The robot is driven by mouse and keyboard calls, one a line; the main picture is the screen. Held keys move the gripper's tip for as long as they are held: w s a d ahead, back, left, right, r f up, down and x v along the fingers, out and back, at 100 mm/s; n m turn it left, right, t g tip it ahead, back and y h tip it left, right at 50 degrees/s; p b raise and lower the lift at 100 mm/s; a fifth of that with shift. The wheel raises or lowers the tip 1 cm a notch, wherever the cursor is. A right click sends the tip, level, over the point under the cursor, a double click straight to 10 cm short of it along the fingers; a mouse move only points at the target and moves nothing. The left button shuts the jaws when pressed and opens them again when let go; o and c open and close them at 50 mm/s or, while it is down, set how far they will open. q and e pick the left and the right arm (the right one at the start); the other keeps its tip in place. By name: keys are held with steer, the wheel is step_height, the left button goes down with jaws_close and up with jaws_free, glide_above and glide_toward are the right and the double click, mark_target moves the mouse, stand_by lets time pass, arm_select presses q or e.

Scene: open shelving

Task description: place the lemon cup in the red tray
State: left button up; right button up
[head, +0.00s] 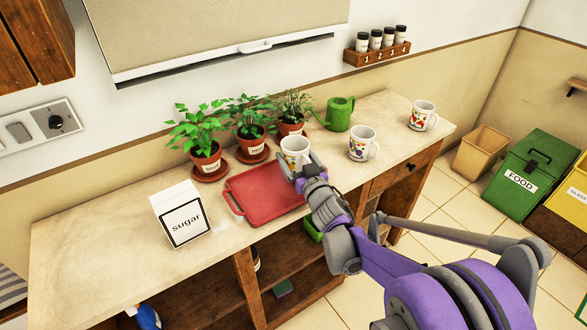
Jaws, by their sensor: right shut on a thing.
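A white cup (293,147) with a coloured print is held at the far right corner of the red tray (250,207). My right gripper (297,166) is shut on this cup. The print is mostly hidden by the gripper, so I cannot tell if it shows lemons. I also cannot tell if the cup touches the tray. Two other white cups stand to the right on the counter: a printed one (361,145) and one with a red fruit print (422,116). My left gripper is out of view.
Potted herbs (206,150) stand behind the tray, a white sugar box (181,214) to its left. A green watering can (339,113) stands behind the cups. A spice rack (376,52) hangs on the wall. The counter's left end (90,250) is clear.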

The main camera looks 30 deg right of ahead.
mark_target(296, 167)
steer(key=shift+f+b, duration=0.35)
steer(key=shift+f, duration=1.45)
steer(key=shift+f, duration=0.1)
steer(key=shift+f, duration=0.15)
steer(key=o, duration=1.3)
steer(key=shift+r, duration=0.2)
steer(key=shift+s+r, duration=0.1)
steer(key=shift+s, duration=0.05)
steer(key=s+a, duration=0.2)
steer(key=s, duration=1)
steer(key=s+a+f+g+y, duration=0.1)
steer(key=s+a+f+g, duration=0.2)
steer(key=s, duration=0.3)
steer(key=s+a+f+n+g, duration=0.1)
steer(key=s+a+f+g, duration=0.3)
steer(key=s+a+g, duration=0.1)
steer(key=s+a+f+g+y, duration=0.1)
steer(key=s+a+f+g, duration=0.3)
steer(key=s, duration=0.5)
steer(key=shift+a+f+n+g+y, duration=0.25)
steer(key=shift+a+n+g, duration=0.2)
steer(key=shift+a, duration=0.4)
